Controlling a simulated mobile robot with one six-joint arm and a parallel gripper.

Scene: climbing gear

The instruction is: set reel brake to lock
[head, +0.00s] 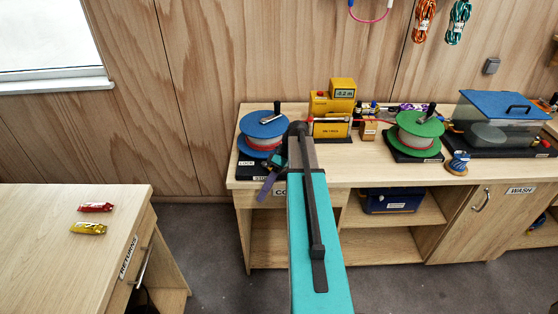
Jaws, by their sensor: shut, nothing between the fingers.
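A blue reel (262,129) with a pale line drum and a dark crank handle stands on a dark base at the bench's left end. The base's front has a white LOCK label (246,162) on the left and another label (262,180) nearer my arm, too small to read. A purple-grey lever-like piece (266,186) slants at the base's front right corner, by that second label. My teal arm reaches to the right of this reel.
A green reel (418,125) on a dark base stands farther right on the bench (360,174). Yellow boxes (332,103) stand between the reels. A blue-lidded clear tub (500,118) is at right. The left table (60,210) holds red and yellow packets.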

